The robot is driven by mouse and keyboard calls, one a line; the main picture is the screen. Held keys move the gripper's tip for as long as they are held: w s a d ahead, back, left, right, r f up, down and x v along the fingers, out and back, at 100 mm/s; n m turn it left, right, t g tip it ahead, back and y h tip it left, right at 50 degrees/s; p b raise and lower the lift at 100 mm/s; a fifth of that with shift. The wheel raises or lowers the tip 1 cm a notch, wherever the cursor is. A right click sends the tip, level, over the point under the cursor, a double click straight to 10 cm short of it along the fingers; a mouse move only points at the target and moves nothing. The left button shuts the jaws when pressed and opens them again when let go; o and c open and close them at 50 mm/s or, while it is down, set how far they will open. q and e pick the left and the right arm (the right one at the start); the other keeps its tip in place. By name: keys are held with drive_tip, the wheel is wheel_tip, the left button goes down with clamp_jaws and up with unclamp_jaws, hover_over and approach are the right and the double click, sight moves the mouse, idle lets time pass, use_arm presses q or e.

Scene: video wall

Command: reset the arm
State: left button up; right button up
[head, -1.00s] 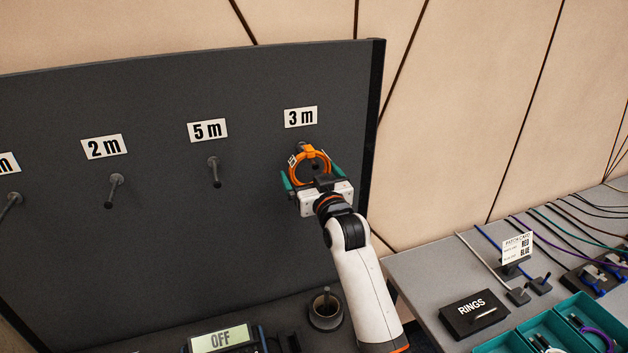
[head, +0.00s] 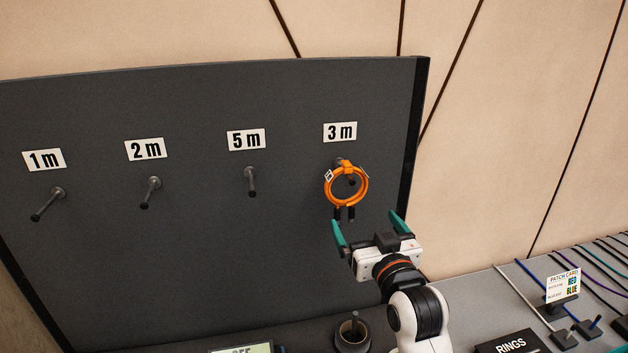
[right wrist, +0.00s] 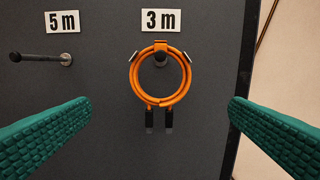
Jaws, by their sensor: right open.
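My right gripper (head: 371,234) is open and empty, with its teal fingers spread below and in front of the orange coiled cable (head: 346,187). The cable hangs on the peg under the "3 m" label (head: 340,132), its two black plugs pointing down. In the right wrist view the coil (right wrist: 160,100) hangs on its peg between the two open fingers and apart from both. My left gripper is not in view.
The dark board (head: 200,240) also carries empty pegs under the labels "1 m" (head: 44,160), "2 m" (head: 145,149) and "5 m" (head: 246,139). Several cables lie at the right.

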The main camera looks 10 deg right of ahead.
drive_tip(key=s+f+g, duration=0.4)
drive_tip(key=s+f, duration=0.3)
drive_tip(key=f, duration=0.2)
drive_tip(key=s+f+g, duration=0.4)
drive_tip(key=s+f, duration=0.2)
drive_tip(key=f, duration=0.4)
drive_tip(key=s+f+n+g, duration=0.1)
drive_tip(key=s+f+g, duration=0.3)
drive_tip(key=s, duration=0.5)
drive_tip(key=s+f+g, duration=0.3)
drive_tip(key=s+f, duration=0.2)
drive_tip(key=s, duration=0.5)
wheel_tip(320, 180, down, 27)
drive_tip(key=g+b, duration=0.1)
drive_tip(key=b, duration=0.1)
drive_tip(key=s+d+f+g+b, duration=0.1)
drive_tip(key=s+d+f, duration=0.2)
drive_tip(key=s+f, duration=1.3)
wheel_tip(320, 180, down, 2)
drive_tip(key=shift+s+f+n+h+b, duration=0.25)
drive_tip(key=shift+s+n+h+b, duration=0.05)
drive_tip(key=shift+s+n, duration=0.1)
